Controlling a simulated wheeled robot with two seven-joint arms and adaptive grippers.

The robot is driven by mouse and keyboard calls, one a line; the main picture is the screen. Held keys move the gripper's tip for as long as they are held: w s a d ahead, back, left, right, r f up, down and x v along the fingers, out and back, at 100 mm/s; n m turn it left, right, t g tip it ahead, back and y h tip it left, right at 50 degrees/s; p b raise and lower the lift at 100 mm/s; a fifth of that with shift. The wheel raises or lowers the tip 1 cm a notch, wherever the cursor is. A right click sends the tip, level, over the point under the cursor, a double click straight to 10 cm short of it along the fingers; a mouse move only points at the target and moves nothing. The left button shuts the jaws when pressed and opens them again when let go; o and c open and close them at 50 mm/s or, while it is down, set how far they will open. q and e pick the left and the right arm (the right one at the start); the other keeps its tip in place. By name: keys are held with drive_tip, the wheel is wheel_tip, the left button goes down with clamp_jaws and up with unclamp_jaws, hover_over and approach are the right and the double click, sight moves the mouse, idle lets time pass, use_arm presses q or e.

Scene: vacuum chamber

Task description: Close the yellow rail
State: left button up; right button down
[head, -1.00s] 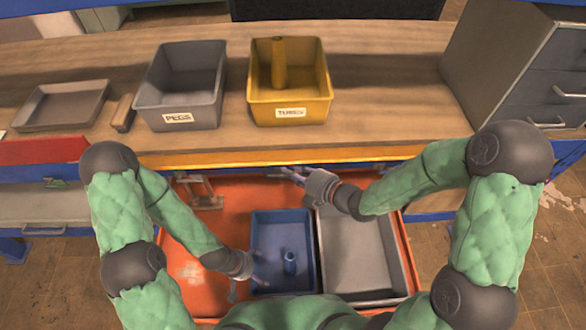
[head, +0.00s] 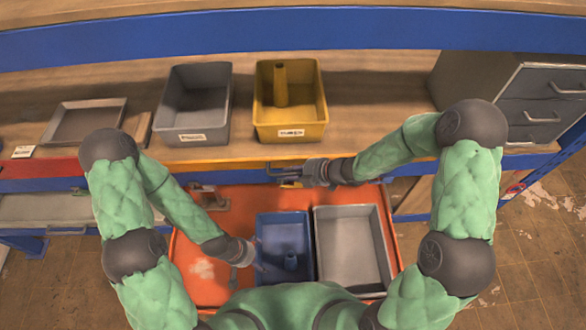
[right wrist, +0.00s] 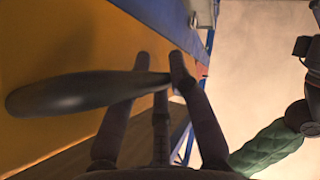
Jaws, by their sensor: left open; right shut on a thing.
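The yellow rail (head: 225,162) runs along the front edge of the wooden bench in the head view. Its yellow face (right wrist: 45,145) fills the left of the right wrist view, with a dark, rounded handle (right wrist: 75,93) standing out from it. My right gripper (head: 285,179) is at the rail's front in the head view. In the right wrist view its fingers (right wrist: 160,65) are at the far end of the handle, shut on it; the exact contact is partly hidden. My left gripper (head: 260,254) is open and empty beside the blue bin, low down.
A grey bin (head: 192,137) and a yellow bin (head: 262,128) stand on the bench top (head: 375,110). Below the rail, an orange tray (head: 205,290) carries a blue bin (head: 283,217) and a grey bin (head: 388,270). A drawer cabinet (head: 490,85) stands at the right.

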sight(292, 161)
drive_tip(key=shift+w+r+p, duration=0.45)
drive_tip(key=shift+w+p, duration=0.15)
drive_tip(key=shift+w, duration=0.05)
drive_tip(key=shift+w+r+p, duration=0.45)
drive_tip(key=shift+w+p, duration=0.15)
drive_tip(key=shift+w, duration=0.15)
drive_tip(key=c, duration=1.1)
unclamp_jaws()
drive_tip(key=shift+d+r, duration=0.1)
drive_tip(key=v, duration=1.2)
